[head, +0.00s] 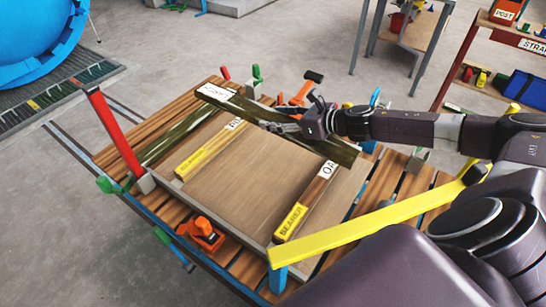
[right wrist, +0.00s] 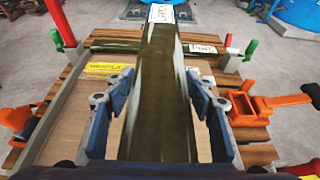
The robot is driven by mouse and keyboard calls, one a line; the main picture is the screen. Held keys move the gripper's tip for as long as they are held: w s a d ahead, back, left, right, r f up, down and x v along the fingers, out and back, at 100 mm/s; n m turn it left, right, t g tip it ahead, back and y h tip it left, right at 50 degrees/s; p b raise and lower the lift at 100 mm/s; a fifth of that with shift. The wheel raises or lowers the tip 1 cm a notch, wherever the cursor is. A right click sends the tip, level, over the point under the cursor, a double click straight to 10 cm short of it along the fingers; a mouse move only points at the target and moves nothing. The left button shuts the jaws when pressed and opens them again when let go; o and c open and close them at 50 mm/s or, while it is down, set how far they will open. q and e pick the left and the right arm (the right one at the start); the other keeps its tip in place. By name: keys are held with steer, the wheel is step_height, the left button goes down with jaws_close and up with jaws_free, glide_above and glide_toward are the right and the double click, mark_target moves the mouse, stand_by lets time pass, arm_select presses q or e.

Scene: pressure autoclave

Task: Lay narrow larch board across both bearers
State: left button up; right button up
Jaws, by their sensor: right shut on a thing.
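The dark greenish-brown larch board (head: 262,112) is held lengthwise in my right gripper (head: 296,127), which is shut on it near its middle. In the right wrist view the board (right wrist: 160,85) runs away between the fingers, with a white label, apparently LARCH, at its far end. The left bearer (head: 205,153), with a yellow label, and the right bearer (head: 300,212) lie on the light panel (head: 255,165). The held board passes by the bearers' far ends; whether it touches them is unclear. My left gripper is not in view.
A second dark board (head: 172,138) lies along the panel's left side. A red post (head: 114,132), a yellow rail (head: 365,228) and an orange clamp (head: 201,232) stand around the slatted bench (head: 180,100). Another orange tool (head: 301,92) is close behind my gripper.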

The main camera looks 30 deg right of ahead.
steer(key=shift+w+f+b, duration=0.1)
steer(key=shift+f+b, duration=0.45)
steer(key=shift+f, duration=6.15)
steer(key=shift+f, duration=0.15)
steer(key=o, duration=1.3)
steer(key=shift+f, duration=0.15)
steer(key=o, duration=0.4)
steer(key=shift+o, duration=0.2)
